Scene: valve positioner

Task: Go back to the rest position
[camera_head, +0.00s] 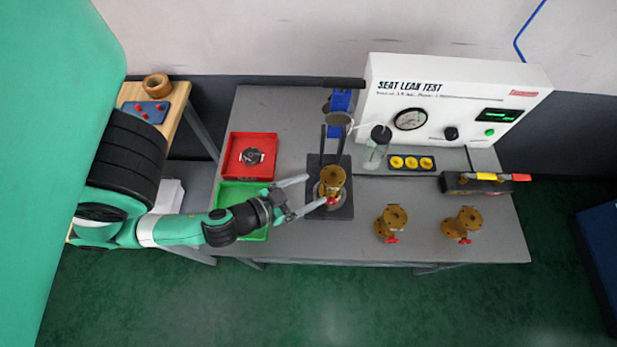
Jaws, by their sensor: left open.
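My left gripper (306,194) is open, its two pale fingers spread toward a brass valve (333,180) with a red part at its front. That valve stands upright on the dark base (343,207) of a blue clamp press (340,101). The fingertips are close to the valve, at its left and front; I cannot tell whether they touch it. My left arm reaches in from the left over the green tray (231,189) and hides part of it. My right gripper is not in view.
Two more brass valves (391,223) (462,225) stand at the table's front right. A red tray (235,152) holds a dark part. A wooden side table (177,100) stands left.

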